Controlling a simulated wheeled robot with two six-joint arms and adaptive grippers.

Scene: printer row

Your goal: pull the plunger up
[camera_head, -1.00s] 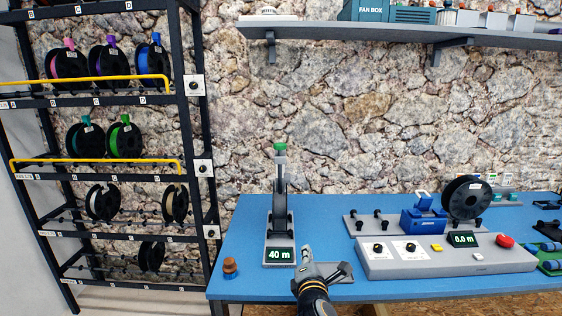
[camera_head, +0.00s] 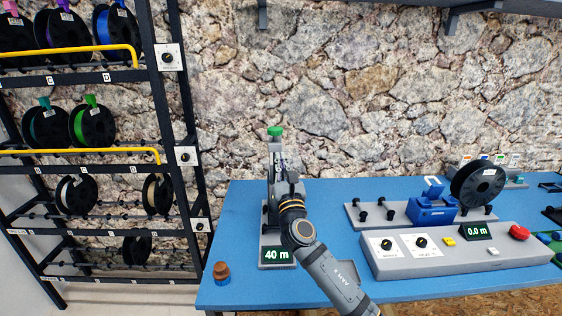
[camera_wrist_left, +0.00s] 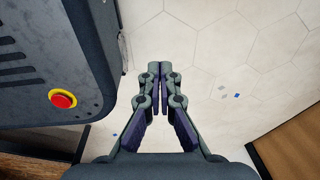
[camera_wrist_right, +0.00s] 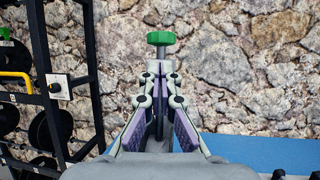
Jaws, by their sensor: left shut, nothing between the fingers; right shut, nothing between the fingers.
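The plunger's green cap (camera_head: 275,131) tops the upright post of a grey device whose display (camera_head: 276,254) reads 40 m. My right gripper (camera_head: 279,163) is in front of the post, partly overlapping it. In the right wrist view, the gripper (camera_wrist_right: 160,68) is shut and empty, its fingertips pointing toward the green cap (camera_wrist_right: 161,37) and appearing just below it. Whether they touch the post, I cannot tell. My left gripper (camera_wrist_left: 160,70) is shut and empty above the tiled floor, and is out of the head view.
A grey control box (camera_head: 455,252) and a black spool (camera_head: 478,184) stand right of the device on the blue table (camera_head: 330,215). A small brown-orange object (camera_head: 221,272) is near the left edge. A spool rack (camera_head: 172,100) stands left.

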